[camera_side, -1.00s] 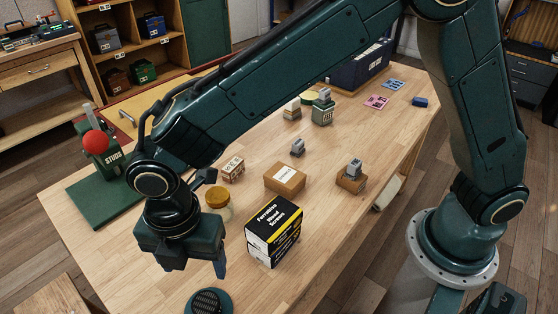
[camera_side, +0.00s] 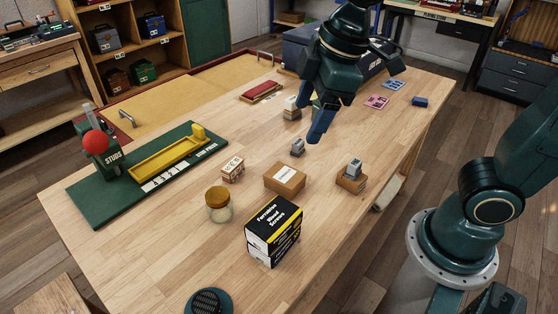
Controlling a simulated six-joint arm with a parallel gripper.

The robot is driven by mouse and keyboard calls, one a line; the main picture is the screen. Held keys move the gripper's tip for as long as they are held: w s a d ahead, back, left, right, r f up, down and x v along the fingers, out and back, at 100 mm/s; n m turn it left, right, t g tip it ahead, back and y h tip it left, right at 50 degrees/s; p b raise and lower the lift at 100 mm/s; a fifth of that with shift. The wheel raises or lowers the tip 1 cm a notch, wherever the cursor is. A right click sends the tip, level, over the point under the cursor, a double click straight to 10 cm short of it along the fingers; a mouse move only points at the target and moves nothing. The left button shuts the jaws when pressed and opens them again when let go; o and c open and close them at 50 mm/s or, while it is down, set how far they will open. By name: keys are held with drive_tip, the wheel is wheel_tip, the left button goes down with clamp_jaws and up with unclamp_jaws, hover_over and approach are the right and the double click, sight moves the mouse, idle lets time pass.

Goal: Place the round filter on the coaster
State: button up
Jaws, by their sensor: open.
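A dark round piece with a ridged top (camera_side: 205,302), which looks like the round filter, lies on a teal round disc (camera_side: 228,306), which looks like the coaster. Both are at the bottom edge of the side view and partly cut off. The dark piece sits within the disc's rim, a little left of its middle. My gripper (camera_side: 318,134) is far from them, up at the right over the back half of the table. Its blue fingers point down, open, and I see nothing held between them.
A small grey part (camera_side: 297,147) and a cardboard box (camera_side: 285,180) are below my gripper in the picture. The table's left front is clear.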

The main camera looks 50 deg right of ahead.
drive_tip(key=s+d+m+t+h, duration=0.1)
drive_tip(key=s+d+m+t, duration=0.1)
drive_tip(key=s+d+m, duration=0.7)
drive_tip(key=shift+s+d+r+m, duration=0.25)
drive_tip(key=shift+s+d+m, duration=0.2)
drive_tip(key=shift+s, duration=0.5)
